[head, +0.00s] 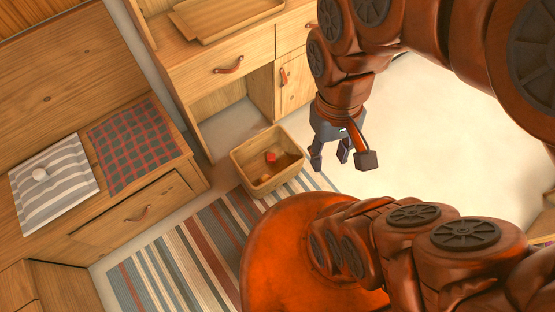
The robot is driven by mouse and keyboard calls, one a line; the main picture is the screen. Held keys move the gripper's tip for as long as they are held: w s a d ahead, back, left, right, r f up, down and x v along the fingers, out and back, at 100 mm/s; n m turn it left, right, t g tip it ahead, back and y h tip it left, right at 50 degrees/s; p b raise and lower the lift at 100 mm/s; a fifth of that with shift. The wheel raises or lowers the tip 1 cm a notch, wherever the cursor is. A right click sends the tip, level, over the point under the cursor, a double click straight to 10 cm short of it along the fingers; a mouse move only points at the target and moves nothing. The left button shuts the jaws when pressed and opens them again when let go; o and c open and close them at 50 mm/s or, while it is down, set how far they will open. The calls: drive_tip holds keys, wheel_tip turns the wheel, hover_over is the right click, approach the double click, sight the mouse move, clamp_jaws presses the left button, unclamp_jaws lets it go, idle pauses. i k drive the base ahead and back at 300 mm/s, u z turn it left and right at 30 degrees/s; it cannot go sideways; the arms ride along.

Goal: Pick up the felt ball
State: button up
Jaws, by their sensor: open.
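A small white ball (39,174) rests on a grey and white striped cloth (55,192) on the wooden bench at the left of the head view. A small red round object (270,157) is inside the wooden bin (249,187) on the floor. I cannot tell from the picture which of these is felt. My gripper (336,160) points down, open and empty, to the right of the bin and well away from the bench. Nothing is between its fingers.
A red and dark checked cloth (133,146) lies beside the striped one on the bench (90,111). A wooden desk (225,45) with leather pulls and a tray (222,14) stands at the back. A striped rug (190,255) covers the floor in front. Pale floor at right is clear.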

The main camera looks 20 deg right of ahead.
sight(264, 178)
drive_tip(key=k, duration=0.75)
drive_tip(key=u, duration=0.75)
